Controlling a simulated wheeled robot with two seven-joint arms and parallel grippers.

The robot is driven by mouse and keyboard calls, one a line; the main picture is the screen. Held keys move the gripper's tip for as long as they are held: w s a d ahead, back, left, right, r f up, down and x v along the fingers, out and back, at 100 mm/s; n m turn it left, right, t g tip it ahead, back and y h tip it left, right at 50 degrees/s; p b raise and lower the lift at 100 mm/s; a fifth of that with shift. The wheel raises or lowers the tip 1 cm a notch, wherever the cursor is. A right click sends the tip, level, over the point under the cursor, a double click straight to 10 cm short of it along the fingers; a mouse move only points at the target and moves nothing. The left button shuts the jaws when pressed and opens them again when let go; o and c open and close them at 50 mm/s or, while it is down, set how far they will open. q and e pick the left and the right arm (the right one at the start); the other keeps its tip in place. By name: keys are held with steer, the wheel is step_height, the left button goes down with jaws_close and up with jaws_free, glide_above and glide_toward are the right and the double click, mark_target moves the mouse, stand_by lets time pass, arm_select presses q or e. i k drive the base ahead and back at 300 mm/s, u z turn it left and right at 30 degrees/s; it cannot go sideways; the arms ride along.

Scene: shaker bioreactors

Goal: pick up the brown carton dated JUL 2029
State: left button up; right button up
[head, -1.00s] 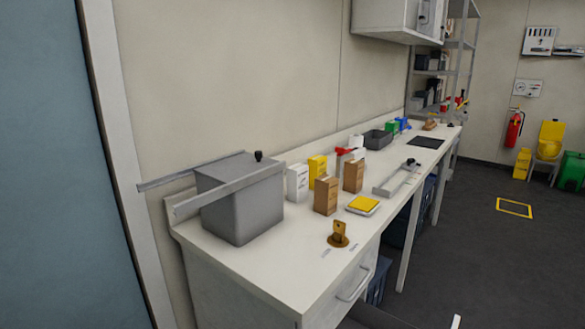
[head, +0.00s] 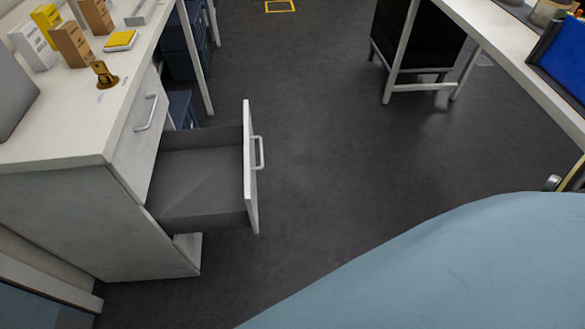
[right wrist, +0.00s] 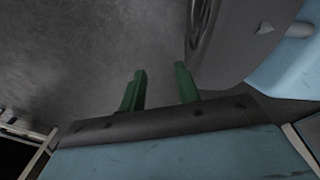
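Two brown cartons stand upright on the white bench at the upper left of the head view. The nearer brown carton (head: 72,43) is beside a white carton (head: 33,46); the farther brown carton (head: 97,16) is cut close to the top edge. Their printing is too small to read, so I cannot tell which is dated JUL 2029. My right gripper (right wrist: 160,70) shows in the right wrist view with its two green fingers apart and nothing between them, above dark floor, away from the cartons. My left gripper is not in view.
A drawer (head: 200,180) under the bench is pulled out over the floor. A yellow carton (head: 45,20), a yellow-topped pad (head: 120,40) and a brass-coloured stand (head: 103,74) are near the brown cartons. Another bench (head: 500,35) stands at right. The floor between is clear.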

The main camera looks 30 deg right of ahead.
mark_target(67, 35)
steer(key=z, duration=0.75)
steer(key=k, duration=1.05)
steer(key=z, duration=1)
steer(key=i, duration=1.3)
steer(key=u, duration=1.1)
steer(key=i, duration=0.75)
steer(key=u, duration=0.85)
